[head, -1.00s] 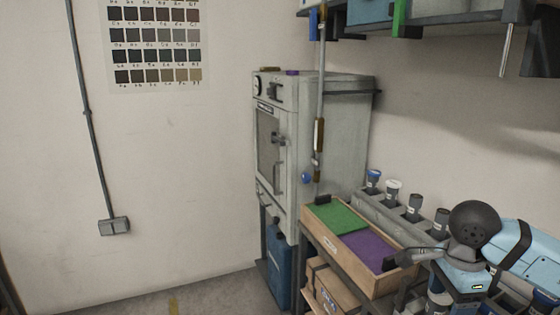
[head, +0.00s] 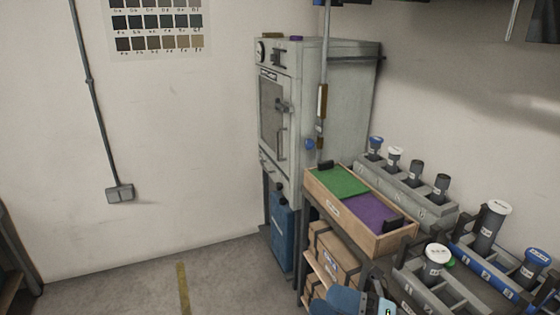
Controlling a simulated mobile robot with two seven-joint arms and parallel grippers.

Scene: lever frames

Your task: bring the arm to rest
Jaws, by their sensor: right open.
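Only a small part of my right arm and gripper (head: 387,308) shows, light blue, at the bottom edge of the head view. It is low, in front of the shelf unit. Its fingertips are hard to make out, and I see nothing held. A darker blue rounded part of mine is beside it on the left. My left gripper is not in view.
A wooden tray (head: 322,204) with green and purple panels sits on the shelf unit, with cardboard boxes (head: 338,258) below. Racks with capped containers (head: 491,228) stand to the right. A grey cabinet (head: 345,105) stands behind. Floor (head: 215,280) at left is clear.

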